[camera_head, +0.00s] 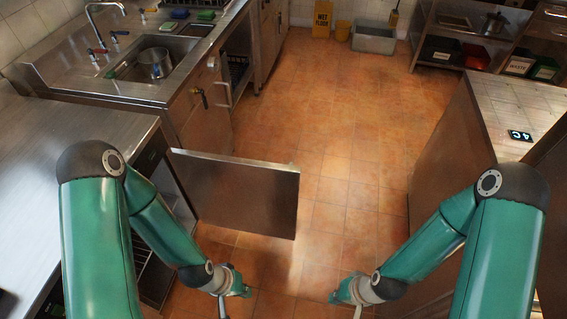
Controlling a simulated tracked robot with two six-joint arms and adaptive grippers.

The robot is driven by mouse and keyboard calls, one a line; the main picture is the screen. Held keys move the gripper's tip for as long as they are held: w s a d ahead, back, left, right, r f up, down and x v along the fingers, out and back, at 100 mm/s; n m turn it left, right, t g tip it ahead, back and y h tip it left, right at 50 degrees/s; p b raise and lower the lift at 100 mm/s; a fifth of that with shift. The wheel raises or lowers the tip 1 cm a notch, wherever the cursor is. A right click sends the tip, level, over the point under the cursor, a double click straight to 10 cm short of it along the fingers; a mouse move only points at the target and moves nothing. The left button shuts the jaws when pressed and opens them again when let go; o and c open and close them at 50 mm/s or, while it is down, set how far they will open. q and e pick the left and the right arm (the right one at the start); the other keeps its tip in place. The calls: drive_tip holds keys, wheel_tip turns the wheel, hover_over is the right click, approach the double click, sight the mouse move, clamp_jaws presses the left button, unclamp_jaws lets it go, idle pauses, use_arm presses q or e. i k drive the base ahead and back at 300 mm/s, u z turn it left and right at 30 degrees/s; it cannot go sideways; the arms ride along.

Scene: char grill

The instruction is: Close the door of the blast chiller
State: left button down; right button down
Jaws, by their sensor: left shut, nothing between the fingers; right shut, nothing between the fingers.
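The open door (240,190) is a flat steel panel standing out into the aisle from the left-hand steel unit (152,160). I take this unit to be the blast chiller. Wire racks show inside its dark opening (145,250), partly behind my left arm. My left gripper (226,304) is shut and empty, low in front of the door's lower edge and apart from it in the picture. My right gripper (356,309) is shut and empty, low over the floor to the right of the door. Both fingertips are small and near the bottom edge.
A sink counter (110,88) holding a pot (155,62) stands beyond the door. A right-hand counter (490,105) bears a small 4C display (520,135). The tiled floor (340,130) between is clear. A yellow wet-floor sign (322,20) and a grey bin (373,38) stand at the back.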

sight(256, 197)
drive_tip(key=z, duration=0.25)
drive_tip(key=i, duration=1)
